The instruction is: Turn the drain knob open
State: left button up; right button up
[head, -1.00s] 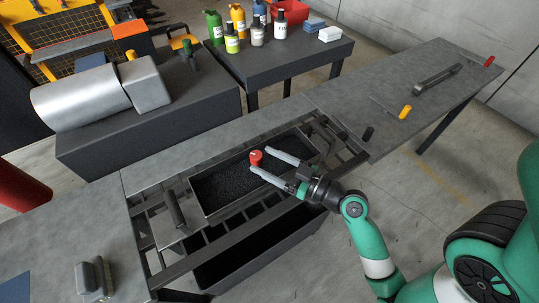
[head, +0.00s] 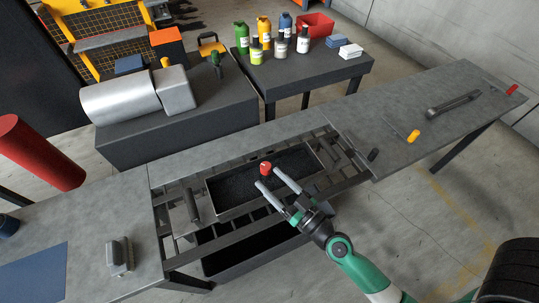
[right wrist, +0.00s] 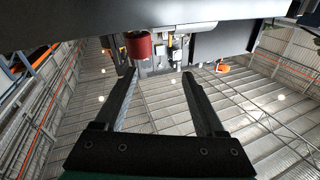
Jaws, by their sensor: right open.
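In the right wrist view the red knob (right wrist: 139,45) shows beyond the tip of the left finger, off the middle of the open right gripper (right wrist: 159,73). My left gripper is out of view.
A dark bin (head: 225,267) sits below the frame. The right bench holds a yellow-handled tool (head: 413,136) and a grey bar tool (head: 452,104). Bottles (head: 303,41) stand on the rear table. Open floor lies at the right.

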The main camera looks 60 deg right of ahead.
aim_at(269, 173)
jog(key=shift+s+a+f+m+g+h+p, duration=0.65)
jog(key=shift+s+f+g+h+p, duration=0.8)
jog(key=shift+s+h+p, duration=1.2)
jog(key=shift+y, duration=0.65)
jog(key=b+x, duration=0.2)
jog(key=x, duration=0.9)
jog(key=shift+w+d+r, duration=0.1)
jog(key=shift+w+r, duration=0.05)
jog(key=shift+w, duration=0.25)
pick_arm(q)
notch_tip(269, 173, up, 6)
pick_arm(e)
grip_shut()
